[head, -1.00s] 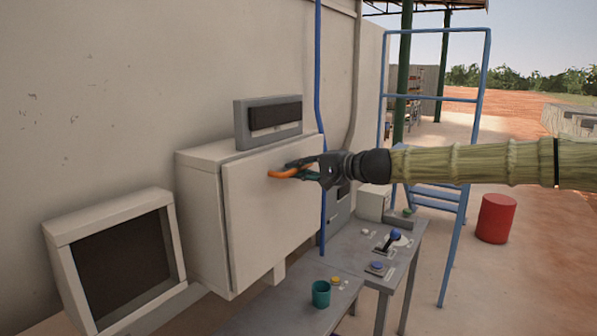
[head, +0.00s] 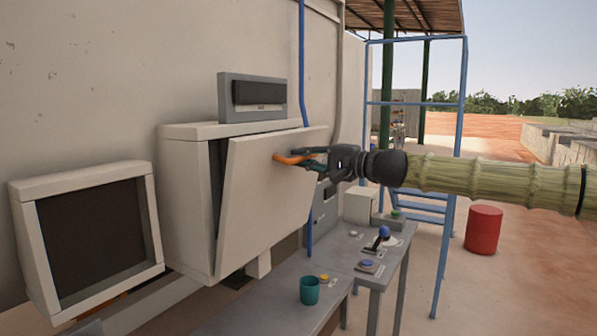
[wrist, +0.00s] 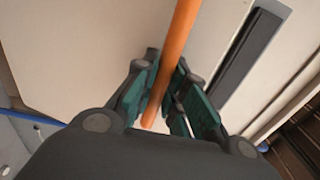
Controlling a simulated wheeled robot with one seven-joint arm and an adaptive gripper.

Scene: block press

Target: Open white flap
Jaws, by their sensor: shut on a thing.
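The white flap (head: 258,195) is the front panel of a white box (head: 185,190) on the wall. Its top stands tilted out from the box, with a dark gap along the left side and top, while its bottom edge stays close to the box. An orange handle (head: 292,158) sits near the flap's upper right. My gripper (head: 312,157) is shut on the handle. In the wrist view the orange handle (wrist: 170,60) runs between the dark green finger pads (wrist: 165,98). The inside of the box is mostly hidden.
A grey display unit (head: 262,98) sits on top of the box. A white-framed dark screen (head: 98,240) stands at left. Below are grey tables with a teal cup (head: 310,290) and a blue-knobbed lever (head: 383,233). A blue ladder frame (head: 463,100) and red drum (head: 484,229) stand at right.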

